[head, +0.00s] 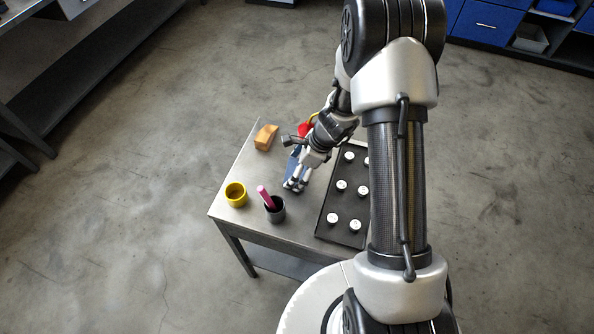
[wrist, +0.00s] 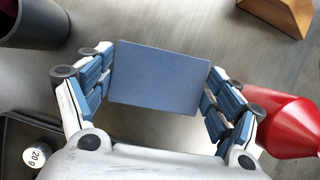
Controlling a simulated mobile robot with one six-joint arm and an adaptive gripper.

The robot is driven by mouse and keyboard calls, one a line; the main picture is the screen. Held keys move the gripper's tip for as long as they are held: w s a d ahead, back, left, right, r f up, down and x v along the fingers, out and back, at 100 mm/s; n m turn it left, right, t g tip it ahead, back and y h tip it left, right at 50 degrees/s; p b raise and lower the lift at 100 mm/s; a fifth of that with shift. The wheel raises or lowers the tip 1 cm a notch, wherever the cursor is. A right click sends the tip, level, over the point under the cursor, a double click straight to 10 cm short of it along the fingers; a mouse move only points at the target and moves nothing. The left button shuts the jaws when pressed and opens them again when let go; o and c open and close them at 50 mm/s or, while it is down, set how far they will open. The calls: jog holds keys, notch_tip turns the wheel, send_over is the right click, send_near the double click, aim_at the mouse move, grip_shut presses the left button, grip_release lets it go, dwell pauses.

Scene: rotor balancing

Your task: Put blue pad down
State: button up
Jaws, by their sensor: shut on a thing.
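The blue pad (wrist: 158,78) is a flat blue rectangle held between the two fingers of my gripper (wrist: 157,82) in the wrist view. The fingers press on its left and right edges. Only part of the blue pad (head: 291,165) shows there, beside the fingers. I cannot tell whether the pad touches the table top.
A dark cup (head: 275,212) with a pink stick, a yellow cup (head: 236,196), an orange-brown block (head: 265,138) and a red object (head: 306,129) stand around the gripper. A dark tray (head: 335,231) with several white weights lies to the right.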

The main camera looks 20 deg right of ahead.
jog(key=o, duration=0.9)
jog(key=shift+c, duration=0.2)
